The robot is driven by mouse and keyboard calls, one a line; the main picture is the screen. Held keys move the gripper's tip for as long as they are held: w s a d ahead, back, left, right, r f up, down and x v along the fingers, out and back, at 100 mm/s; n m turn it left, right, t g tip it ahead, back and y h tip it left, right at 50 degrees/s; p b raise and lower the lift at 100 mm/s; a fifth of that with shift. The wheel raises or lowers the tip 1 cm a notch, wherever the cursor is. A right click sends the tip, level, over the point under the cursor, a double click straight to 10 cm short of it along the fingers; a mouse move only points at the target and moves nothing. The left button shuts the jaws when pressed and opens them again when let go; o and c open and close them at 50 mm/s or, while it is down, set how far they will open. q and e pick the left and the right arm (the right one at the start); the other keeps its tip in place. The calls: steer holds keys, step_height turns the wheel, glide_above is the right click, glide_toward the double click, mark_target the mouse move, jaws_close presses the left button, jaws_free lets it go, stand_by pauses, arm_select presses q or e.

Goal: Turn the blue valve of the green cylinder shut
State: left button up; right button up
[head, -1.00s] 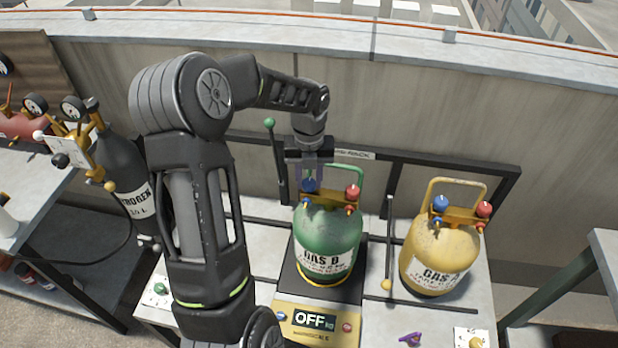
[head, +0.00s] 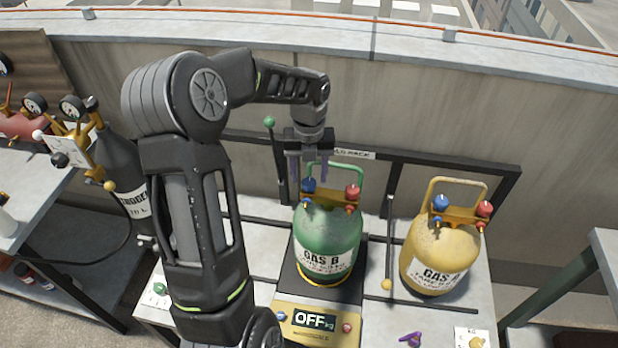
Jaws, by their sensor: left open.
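The green cylinder (head: 325,238), labelled GAS B, stands upright on a scale (head: 312,318) whose display reads OFF. On its top are a blue valve (head: 309,186) at the left and a red valve (head: 352,191) at the right, below a green handle. My left gripper (head: 308,176) points down over the blue valve. Its fingers are apart, one to each side above the valve, and hold nothing. I cannot tell how far above the knob the fingertips are. My right gripper is not in view.
A yellow cylinder (head: 439,256) with its own blue and red valves stands to the right. A dark rack frame (head: 440,167) runs behind both cylinders. A black nitrogen cylinder (head: 118,175) stands at the left. A purple item (head: 411,339) lies on the front of the bench.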

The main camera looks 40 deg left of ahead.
mark_target(309, 182)
arm_select(q)
step_height(309, 182, up, 6)
steer(key=shift+f+b, duration=0.1)
steer(key=shift+b, duration=0.2)
steer(key=shift+s+f, duration=0.1)
stand_by(0.4)
